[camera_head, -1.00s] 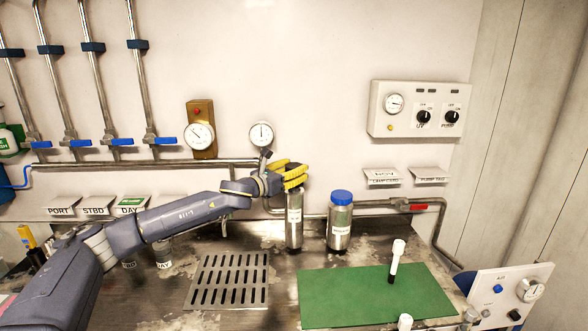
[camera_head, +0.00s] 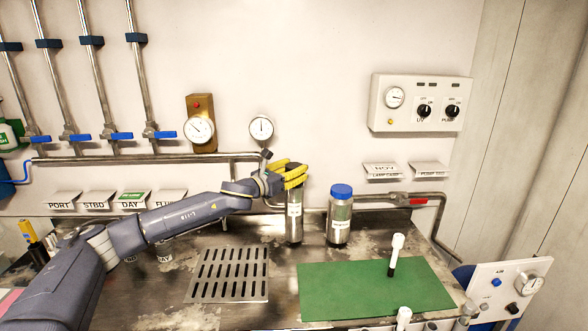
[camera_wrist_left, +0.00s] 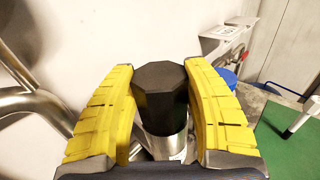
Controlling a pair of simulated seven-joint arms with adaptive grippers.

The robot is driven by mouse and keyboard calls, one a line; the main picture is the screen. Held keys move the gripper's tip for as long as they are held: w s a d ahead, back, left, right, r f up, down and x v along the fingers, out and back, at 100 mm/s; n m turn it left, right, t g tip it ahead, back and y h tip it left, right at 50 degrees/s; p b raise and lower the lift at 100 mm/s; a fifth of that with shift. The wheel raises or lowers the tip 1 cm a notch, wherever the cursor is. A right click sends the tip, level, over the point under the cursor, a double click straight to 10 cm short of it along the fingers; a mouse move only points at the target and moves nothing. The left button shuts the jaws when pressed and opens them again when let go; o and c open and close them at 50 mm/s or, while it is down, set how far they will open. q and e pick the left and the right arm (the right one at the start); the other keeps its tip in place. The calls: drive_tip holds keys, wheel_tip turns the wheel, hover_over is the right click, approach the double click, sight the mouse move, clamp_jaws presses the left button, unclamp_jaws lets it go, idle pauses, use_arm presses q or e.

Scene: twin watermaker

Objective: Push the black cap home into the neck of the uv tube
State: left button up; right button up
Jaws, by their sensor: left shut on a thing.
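The uv tube (camera_head: 295,225) is a slim steel cylinder with a white label, standing upright on the steel worktop. The black cap (camera_wrist_left: 160,92) is a dark faceted piece, seen in the left wrist view at the top of the steel tube (camera_wrist_left: 167,146). My left gripper (camera_head: 292,175) has yellow fingers and is over the tube's top. In the left wrist view its fingers (camera_wrist_left: 163,100) stand on both sides of the cap, shut on it. In the head view the fingers hide the cap. The seam between cap and neck is hidden, so its depth cannot be told. My right gripper is not in view.
A wider steel canister with a blue lid (camera_head: 341,191) stands close to the right of the tube. A green mat (camera_head: 345,295) with a white-and-black tool (camera_head: 395,253) lies in front. A slotted drain grate (camera_head: 230,274) is at front left. Wall pipes (camera_head: 270,205) run behind.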

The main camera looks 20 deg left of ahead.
use_arm(q)
drive_tip(key=o, duration=1.1)
drive_tip(key=shift+v, duration=6)
